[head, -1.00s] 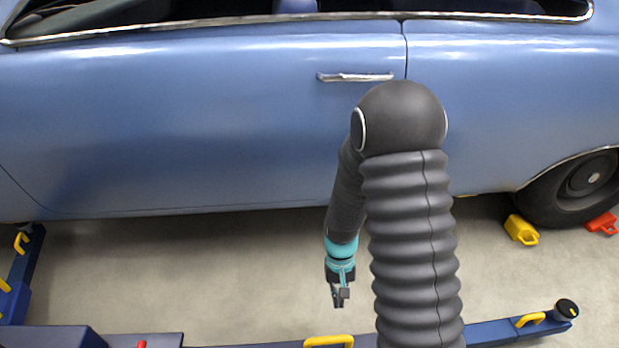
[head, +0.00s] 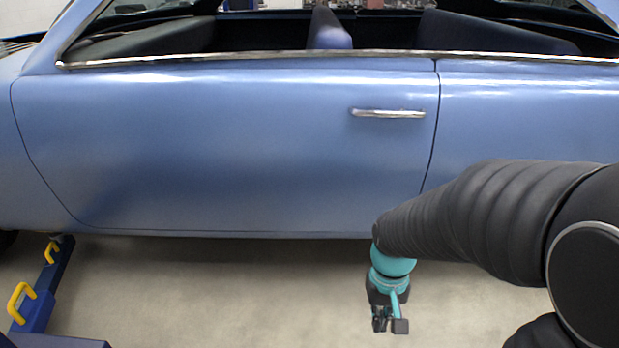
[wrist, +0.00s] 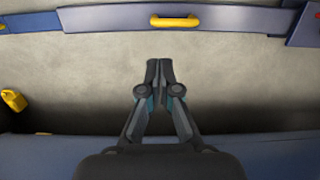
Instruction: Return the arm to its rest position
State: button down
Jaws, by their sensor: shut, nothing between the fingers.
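My gripper (head: 383,322) hangs at the end of my dark arm, in front of the lower edge of the blue car's door in the head view. It points down toward the concrete floor. In the wrist view my gripper (wrist: 159,64) has its two fingertips together with nothing between them. My arm comes in from the right side of the head view, with a teal band near the wrist.
The blue car (head: 220,150) with a chrome door handle (head: 388,113) spans the head view. A blue lift arm with yellow handles (head: 20,300) stands at lower left. In the wrist view a blue beam (wrist: 110,18) crosses the top, and a yellow chock (wrist: 14,100) lies left. Bare floor (head: 220,290) lies between.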

jog(key=s+d+r+t, duration=0.1)
jog(key=s+r+t, duration=0.2)
jog(key=r, duration=0.5)
jog(key=s+r+t, duration=0.3)
jog(key=s+r, duration=0.1)
jog(key=r, duration=0.4)
jog(key=shift+d+r+t, duration=0.2)
jog(key=shift+d+t, duration=0.1)
jog(key=shift+d, duration=0.05)
